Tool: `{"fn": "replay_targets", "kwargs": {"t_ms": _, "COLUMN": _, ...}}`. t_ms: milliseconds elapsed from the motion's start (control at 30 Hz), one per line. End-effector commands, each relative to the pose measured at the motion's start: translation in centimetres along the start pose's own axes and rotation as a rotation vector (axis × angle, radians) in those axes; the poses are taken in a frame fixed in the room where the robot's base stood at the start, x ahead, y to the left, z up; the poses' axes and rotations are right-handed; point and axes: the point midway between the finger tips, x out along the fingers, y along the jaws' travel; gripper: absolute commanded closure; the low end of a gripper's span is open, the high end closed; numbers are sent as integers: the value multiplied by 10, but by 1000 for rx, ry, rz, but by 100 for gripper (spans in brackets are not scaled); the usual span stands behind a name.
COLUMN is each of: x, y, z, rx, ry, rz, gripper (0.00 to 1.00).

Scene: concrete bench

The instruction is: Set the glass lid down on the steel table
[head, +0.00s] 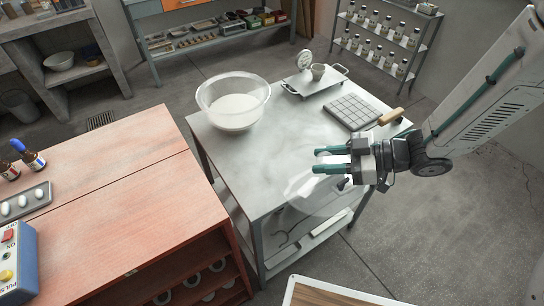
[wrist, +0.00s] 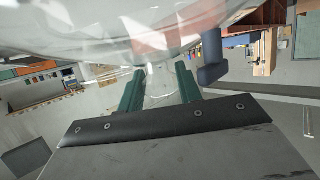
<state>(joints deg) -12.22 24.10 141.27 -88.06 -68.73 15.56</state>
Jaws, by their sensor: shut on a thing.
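The glass lid (head: 305,193) is clear and hard to make out in the head view. In the wrist view the lid (wrist: 130,35) fills the top of the picture, with its clear stem (wrist: 160,85) between the two green fingers. My gripper (head: 318,161) is shut on the lid, coming in from the right; its fingers also show in the wrist view (wrist: 160,92). In the head view the lid overlaps the near edge of the steel table (head: 235,165). How far it is above the top I cannot tell.
On the table stand a glass bowl (head: 233,85) with white contents at the back left, a tray (head: 300,88) with a cup and dial, and a gridded slab (head: 352,113). The table's middle and left front are clear. A reddish wooden bench (head: 110,210) adjoins on the left.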

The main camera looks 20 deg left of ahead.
Motion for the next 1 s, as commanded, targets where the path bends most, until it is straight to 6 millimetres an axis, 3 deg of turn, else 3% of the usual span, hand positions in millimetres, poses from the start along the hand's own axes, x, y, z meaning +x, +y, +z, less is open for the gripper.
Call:
{"fn": "replay_targets", "kwargs": {"t_ms": 300, "x": 74, "y": 29, "z": -19, "rx": -2, "ry": 1, "rz": -1, "gripper": 100}}
{"fn": "replay_targets", "kwargs": {"t_ms": 500, "x": 109, "y": 43, "z": -28, "rx": -1, "ry": 1, "rz": 1, "gripper": 100}}
{"fn": "replay_targets", "kwargs": {"t_ms": 833, "x": 132, "y": 53, "z": -34, "rx": -1, "ry": 2, "rz": 3, "gripper": 100}}
{"fn": "replay_targets", "kwargs": {"t_ms": 1000, "x": 140, "y": 53, "z": -7, "rx": 6, "ry": -1, "rz": 4, "gripper": 100}}
